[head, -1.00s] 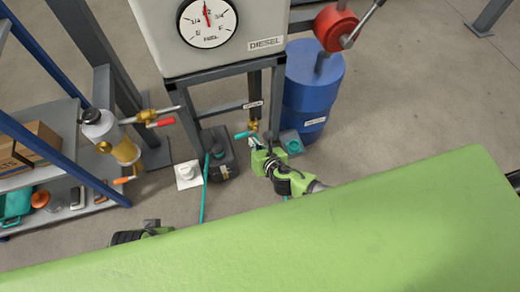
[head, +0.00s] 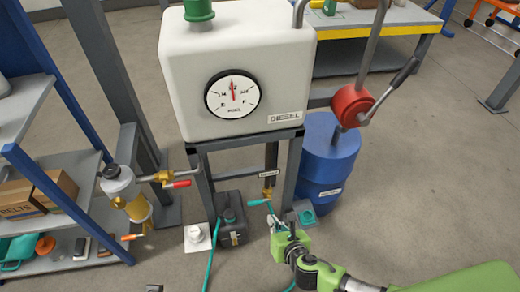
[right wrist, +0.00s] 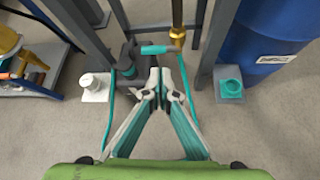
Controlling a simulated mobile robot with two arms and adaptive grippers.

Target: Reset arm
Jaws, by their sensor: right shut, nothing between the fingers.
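My right gripper (head: 279,222) is shut and empty, pointing away from me below the white diesel tank (head: 225,80). It also shows in the right wrist view (right wrist: 160,74), its fingertips together with nothing between them. A teal valve handle (right wrist: 156,50) and its brass fitting (right wrist: 177,34) lie just beyond the fingertips in that view. In the head view the brass valve (head: 267,192) hangs below the tank. I cannot tell the exact gap between the fingers and the handle. My left gripper does not show.
A dark container (head: 231,228) stands on the floor under the tank stand, with a teal hose beside it. A blue drum (head: 326,165) stands right of the stand.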

